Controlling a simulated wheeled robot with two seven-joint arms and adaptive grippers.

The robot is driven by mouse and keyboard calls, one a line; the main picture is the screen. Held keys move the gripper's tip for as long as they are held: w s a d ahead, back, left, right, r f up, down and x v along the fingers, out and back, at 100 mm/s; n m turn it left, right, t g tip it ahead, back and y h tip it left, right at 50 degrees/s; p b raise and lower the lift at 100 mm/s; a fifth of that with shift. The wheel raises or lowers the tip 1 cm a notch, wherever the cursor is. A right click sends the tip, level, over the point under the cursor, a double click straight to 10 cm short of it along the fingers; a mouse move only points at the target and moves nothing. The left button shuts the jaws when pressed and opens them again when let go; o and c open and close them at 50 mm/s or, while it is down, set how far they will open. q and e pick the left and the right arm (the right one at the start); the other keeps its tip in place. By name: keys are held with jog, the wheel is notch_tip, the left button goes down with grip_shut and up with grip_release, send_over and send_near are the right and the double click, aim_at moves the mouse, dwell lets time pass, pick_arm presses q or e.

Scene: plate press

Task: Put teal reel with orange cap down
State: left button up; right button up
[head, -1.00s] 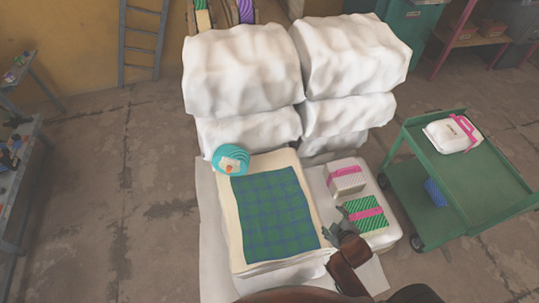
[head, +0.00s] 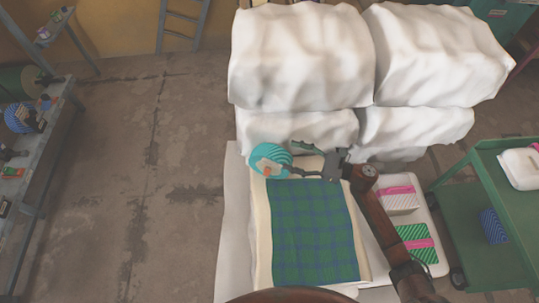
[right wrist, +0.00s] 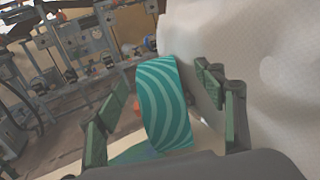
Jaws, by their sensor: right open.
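The teal reel (head: 270,159) with pale stripes rests at the far left corner of the cream stack (head: 262,235), beside the plaid cloth (head: 313,230). A small orange part shows on its near face in the head view. My right gripper (head: 296,160) is open just right of the reel. In the right wrist view the reel (right wrist: 165,103) stands between the two green-padded fingers (right wrist: 165,115), with gaps at both sides. The reel's underside is hidden. My left gripper is not in view.
Large white wrapped bales (head: 300,60) rise right behind the reel. A pink-and-white box (head: 398,200) and a green striped box (head: 415,243) lie to the right. A green cart (head: 490,185) stands at far right. Open floor (head: 120,200) lies left.

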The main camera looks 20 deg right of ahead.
aim_at(279, 153)
jog(key=shift+s+f, duration=0.15)
jog(key=shift+f, duration=0.75)
jog(key=shift+a, duration=0.25)
jog(key=x, duration=0.2)
jog(key=b+x, duration=0.1)
jog(key=x, duration=0.1)
jog(key=r+b+x, duration=0.1)
jog(key=x, duration=0.1)
jog(key=shift+a, duration=0.35)
jog(key=shift+w+a, duration=0.35)
jog(key=shift+w, duration=0.1)
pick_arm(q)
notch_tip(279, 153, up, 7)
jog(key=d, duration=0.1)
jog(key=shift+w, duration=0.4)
pick_arm(e)
jog(key=shift+r, duration=0.1)
grip_shut()
jog(key=shift+r, duration=0.15)
